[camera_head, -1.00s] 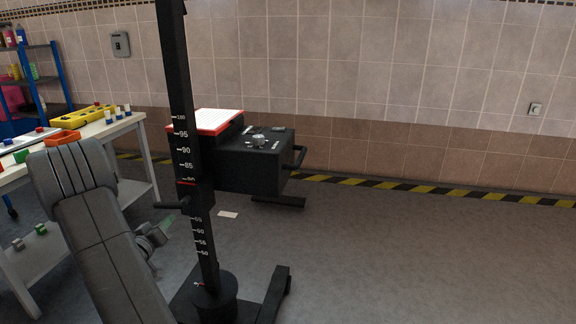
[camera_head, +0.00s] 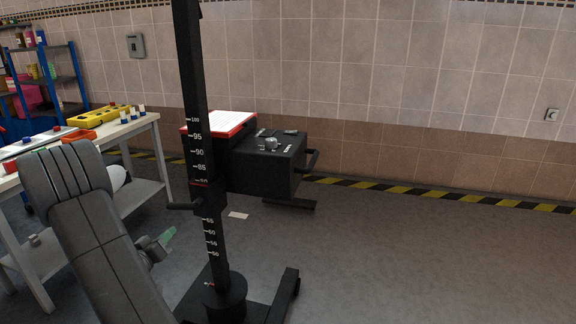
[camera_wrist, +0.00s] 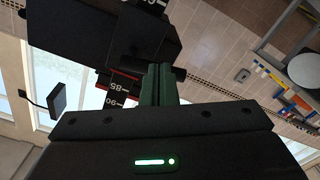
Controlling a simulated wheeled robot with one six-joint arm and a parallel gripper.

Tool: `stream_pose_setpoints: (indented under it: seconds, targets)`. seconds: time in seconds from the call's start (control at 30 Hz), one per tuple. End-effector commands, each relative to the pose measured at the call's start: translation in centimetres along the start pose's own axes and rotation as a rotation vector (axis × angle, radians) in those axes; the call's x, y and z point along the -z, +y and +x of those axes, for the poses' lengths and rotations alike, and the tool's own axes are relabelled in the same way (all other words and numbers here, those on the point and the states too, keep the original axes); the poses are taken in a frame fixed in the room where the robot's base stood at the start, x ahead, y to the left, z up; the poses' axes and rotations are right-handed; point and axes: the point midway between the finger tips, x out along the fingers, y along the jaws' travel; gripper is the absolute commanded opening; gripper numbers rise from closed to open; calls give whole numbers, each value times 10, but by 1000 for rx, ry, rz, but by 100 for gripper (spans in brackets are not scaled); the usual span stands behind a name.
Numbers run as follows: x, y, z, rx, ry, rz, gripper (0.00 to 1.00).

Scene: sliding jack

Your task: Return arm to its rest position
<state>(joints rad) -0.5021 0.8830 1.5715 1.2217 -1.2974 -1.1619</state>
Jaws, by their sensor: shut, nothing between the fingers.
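My gripper (camera_head: 167,236) shows in the head view at the lower left, beside my grey arm and left of the black post. Its green fingers are shut and hold nothing. In the wrist view the green fingers (camera_wrist: 158,84) are together in the middle. In the head view a gap shows between my fingers and the post.
A black box (camera_head: 268,165) with a knob and a red-edged white panel (camera_head: 222,123) stands by the post. A workbench (camera_head: 140,124) with trays is at the left, before a blue shelf (camera_head: 78,75). A white card (camera_head: 238,215) lies on the floor. Floor at the right is clear.

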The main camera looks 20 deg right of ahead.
Motion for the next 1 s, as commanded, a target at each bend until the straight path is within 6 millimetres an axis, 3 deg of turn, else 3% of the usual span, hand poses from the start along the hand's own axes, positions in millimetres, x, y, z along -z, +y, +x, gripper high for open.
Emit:
stream_pose_setpoints:
  seconds: [0.17, 0.6, 1.0]
  targets:
    - [-1, 0, 16, -2, -2, 1, 0]
    - [-1, 0, 80, -2, -1, 1, 0]
    - [9, -1, 80, 0, 0, -1, 0]
